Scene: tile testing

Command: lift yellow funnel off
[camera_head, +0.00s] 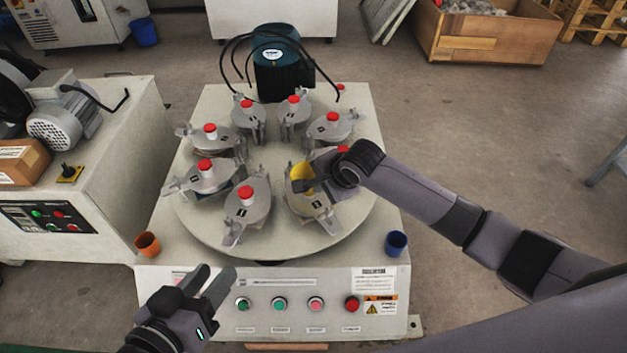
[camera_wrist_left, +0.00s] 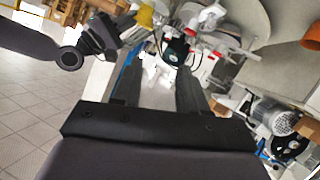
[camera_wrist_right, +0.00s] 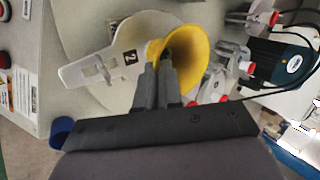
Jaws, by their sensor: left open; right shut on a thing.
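The yellow funnel (camera_head: 301,172) is at the front-right station of the round turntable (camera_head: 200,228), over a grey clamp fixture (camera_head: 312,204) marked with a number. In the head view my right gripper (camera_head: 318,172) partly hides the funnel. I cannot tell whether the funnel still touches the fixture. My left gripper (camera_head: 214,282) is open and empty in front of the machine, above the button panel, away from the funnel.
Several other fixtures with red-topped caps (camera_head: 246,192) stand around the turntable. An orange cup (camera_head: 147,244) sits at the front-left corner and a blue cup (camera_head: 396,243) at the front right. A dark motor (camera_head: 277,70) with black hoses stands behind.

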